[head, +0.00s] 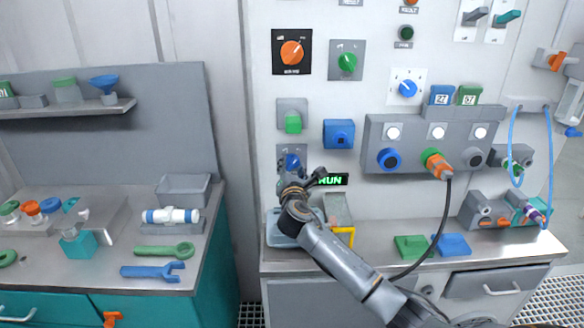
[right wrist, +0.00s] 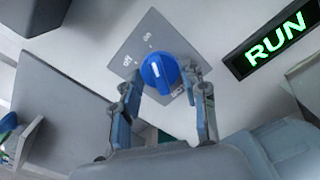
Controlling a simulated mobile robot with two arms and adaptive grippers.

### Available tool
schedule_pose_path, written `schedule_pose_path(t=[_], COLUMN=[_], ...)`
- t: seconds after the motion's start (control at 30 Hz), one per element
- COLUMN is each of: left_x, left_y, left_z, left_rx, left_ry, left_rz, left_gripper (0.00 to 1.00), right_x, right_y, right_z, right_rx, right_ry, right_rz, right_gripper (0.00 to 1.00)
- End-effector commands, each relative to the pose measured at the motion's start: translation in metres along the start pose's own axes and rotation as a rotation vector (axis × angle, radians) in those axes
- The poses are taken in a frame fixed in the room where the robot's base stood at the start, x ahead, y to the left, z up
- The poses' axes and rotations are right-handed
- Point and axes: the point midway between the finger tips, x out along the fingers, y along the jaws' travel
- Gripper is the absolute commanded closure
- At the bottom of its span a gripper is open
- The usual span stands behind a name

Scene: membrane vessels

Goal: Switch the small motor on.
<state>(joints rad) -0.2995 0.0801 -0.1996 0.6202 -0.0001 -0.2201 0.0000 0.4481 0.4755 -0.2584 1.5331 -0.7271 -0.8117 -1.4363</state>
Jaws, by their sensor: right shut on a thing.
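A blue rotary knob (right wrist: 160,72) sits on a grey switch plate (right wrist: 140,38) with small white labels, one reading "ON" and another apparently "OFF". My right gripper (right wrist: 163,92) is shut on this knob, one finger on each side. A white mark shows on the knob's face; I cannot tell surely which label it points to. In the head view the knob (head: 292,161) shows just above my right gripper (head: 293,172), which hides part of the plate. Beside it a black sign (head: 332,179) is lit green with "RUN". I cannot tell which thing is the small motor. My left gripper is not in view.
Above are a green switch (head: 292,123), a blue box (head: 339,134) and an orange dial (head: 291,52). A grey panel (head: 415,166) with several knobs is to the right. A grey block with a yellow frame (head: 343,237) stands on the bench beside my arm.

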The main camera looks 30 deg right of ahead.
Motion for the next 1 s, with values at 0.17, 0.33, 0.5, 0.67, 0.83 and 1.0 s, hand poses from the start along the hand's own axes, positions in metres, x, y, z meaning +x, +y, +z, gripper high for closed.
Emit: schedule_pose_path(t=[0.17, 0.33, 0.5, 0.67, 0.83, 1.0], left_x=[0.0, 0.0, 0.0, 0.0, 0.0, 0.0], left_y=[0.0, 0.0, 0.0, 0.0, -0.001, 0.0], left_z=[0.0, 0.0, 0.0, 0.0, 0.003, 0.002], left_rx=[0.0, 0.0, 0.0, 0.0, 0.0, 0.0], left_ry=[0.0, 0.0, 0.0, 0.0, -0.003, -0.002], left_rz=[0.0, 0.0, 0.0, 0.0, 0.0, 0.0], left_gripper=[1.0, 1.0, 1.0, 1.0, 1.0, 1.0], right_x=[0.0, 0.0, 0.0, 0.0, -0.003, -0.023], right_y=[0.0, 0.0, 0.0, 0.0, 0.0, 0.0], right_z=[0.0, 0.0, 0.0, 0.0, 0.0, -0.001], right_rx=[0.007, 0.007, 0.006, 0.005, 0.004, 0.003], right_ry=[0.0, 0.0, 0.0, 0.0, 0.0, 0.002], right_rz=[0.0, 0.0, 0.0, 0.0, 0.0, 0.001], right_gripper=[0.89, 0.89, 0.34, 0.34, 0.34, 0.34])
